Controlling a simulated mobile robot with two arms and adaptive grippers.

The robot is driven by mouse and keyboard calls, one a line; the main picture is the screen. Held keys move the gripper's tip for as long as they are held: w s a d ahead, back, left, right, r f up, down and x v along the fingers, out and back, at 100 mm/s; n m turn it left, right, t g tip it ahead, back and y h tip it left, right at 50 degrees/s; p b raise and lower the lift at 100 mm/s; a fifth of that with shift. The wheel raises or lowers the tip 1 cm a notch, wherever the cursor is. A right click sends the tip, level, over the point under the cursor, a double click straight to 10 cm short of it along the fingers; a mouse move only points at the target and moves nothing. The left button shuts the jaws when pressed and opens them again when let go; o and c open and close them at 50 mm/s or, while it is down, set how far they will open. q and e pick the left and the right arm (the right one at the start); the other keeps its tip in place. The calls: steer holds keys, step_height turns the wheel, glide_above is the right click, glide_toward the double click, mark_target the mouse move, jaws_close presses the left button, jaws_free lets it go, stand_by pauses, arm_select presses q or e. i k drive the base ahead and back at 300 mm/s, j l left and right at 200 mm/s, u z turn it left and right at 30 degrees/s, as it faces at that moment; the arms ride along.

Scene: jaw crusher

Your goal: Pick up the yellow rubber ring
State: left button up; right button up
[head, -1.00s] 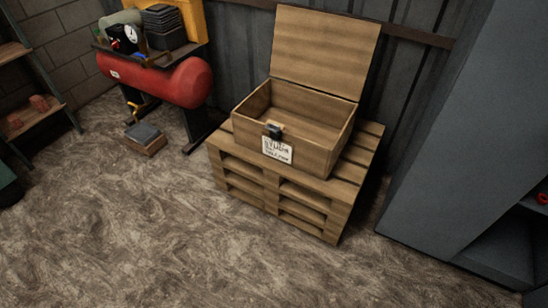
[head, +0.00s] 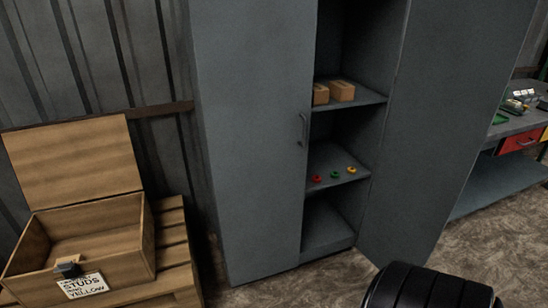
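The yellow rubber ring (head: 351,169) lies on a lower shelf (head: 339,183) inside the grey cabinet (head: 257,120). It is the rightmost of three small rings in a row. A green ring (head: 335,174) is in the middle and a red ring (head: 317,178) is at the left. A black rounded part, which looks like a piece of my own arm, shows at the bottom edge of the head view. Neither gripper's fingers are in view.
The cabinet's right door (head: 440,130) stands open; the left one hides part of the inside. Small boxes (head: 341,91) sit on the shelf above. An open wooden box (head: 97,240) stands on a pallet (head: 179,262) at left. A workbench (head: 520,128) is at right.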

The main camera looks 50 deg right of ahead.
mark_target(350, 170)
steer(key=z, duration=2.1)
